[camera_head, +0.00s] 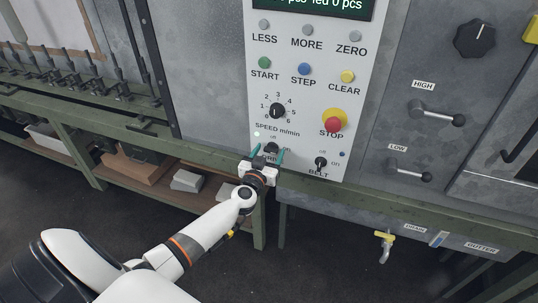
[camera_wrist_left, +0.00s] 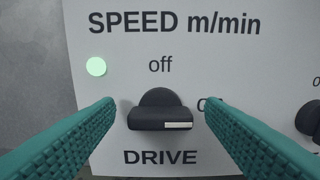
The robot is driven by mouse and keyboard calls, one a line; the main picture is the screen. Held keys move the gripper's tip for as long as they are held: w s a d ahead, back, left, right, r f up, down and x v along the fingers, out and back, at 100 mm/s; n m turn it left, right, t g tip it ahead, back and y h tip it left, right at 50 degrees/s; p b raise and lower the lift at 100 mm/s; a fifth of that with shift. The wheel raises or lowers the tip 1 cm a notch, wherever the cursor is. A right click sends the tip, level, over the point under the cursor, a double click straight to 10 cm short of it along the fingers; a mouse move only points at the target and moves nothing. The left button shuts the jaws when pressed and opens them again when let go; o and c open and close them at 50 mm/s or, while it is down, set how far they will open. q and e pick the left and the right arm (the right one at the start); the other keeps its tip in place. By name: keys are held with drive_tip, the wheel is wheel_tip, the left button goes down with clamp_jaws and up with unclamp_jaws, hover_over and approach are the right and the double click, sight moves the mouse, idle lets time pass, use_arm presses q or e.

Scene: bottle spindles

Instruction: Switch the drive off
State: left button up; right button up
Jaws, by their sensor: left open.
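The DRIVE switch (camera_head: 271,148) is a black rotary knob low on the white control panel (camera_head: 300,100). In the left wrist view, the knob (camera_wrist_left: 158,112) lies with its bar level and its white mark at the right end, toward a label partly hidden by a finger. "off" is printed above it. A round lamp (camera_wrist_left: 96,67) up and left of it glows pale green. My left gripper (camera_head: 268,154) is open, its teal fingers on either side of the knob, with a gap visible on each side in the left wrist view. My right gripper is not in view.
The BELT switch (camera_head: 321,163) sits to the right of the DRIVE switch. The SPEED dial (camera_head: 277,111) is above, and the red STOP button (camera_head: 333,124) is up and right. A green rail (camera_head: 400,206) runs below the panel.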

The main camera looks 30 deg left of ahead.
use_arm(q)
drive_tip(key=shift+w, duration=0.2)
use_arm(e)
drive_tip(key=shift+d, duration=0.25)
use_arm(q)
drive_tip(key=c, duration=1)
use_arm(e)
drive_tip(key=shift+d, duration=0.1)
